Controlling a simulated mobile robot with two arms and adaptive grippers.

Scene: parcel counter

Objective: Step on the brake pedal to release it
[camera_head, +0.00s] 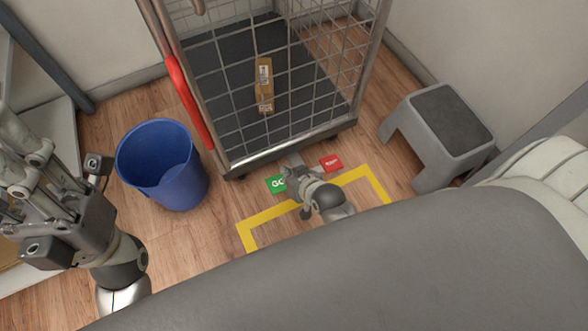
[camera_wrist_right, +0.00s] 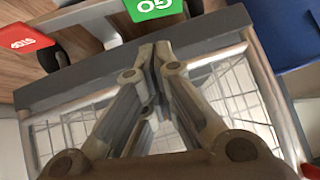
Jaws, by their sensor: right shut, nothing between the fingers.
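A roll cage with wire mesh sides and a dark base (camera_head: 214,67) stands in the middle of the head view. At its near edge sit a green GO pedal (camera_head: 276,184) and a red pedal (camera_head: 331,163). My right gripper (camera_head: 291,160) is shut and empty, pointing down by the cage edge between the two pedals, close to the green one. In the right wrist view its closed fingertips (camera_wrist_right: 152,50) are just short of the green pedal (camera_wrist_right: 152,9); contact cannot be told. The red STOP pedal (camera_wrist_right: 26,39) is off to the left there. My left gripper (camera_head: 40,170) is at the left edge, far from the pedals.
A blue bin (camera_head: 163,165) stands left of the cage. A grey step stool (camera_head: 440,125) stands to the right. A brown parcel (camera_head: 264,86) lies inside the cage. Yellow tape (camera_head: 268,214) marks the wooden floor in front of the pedals.

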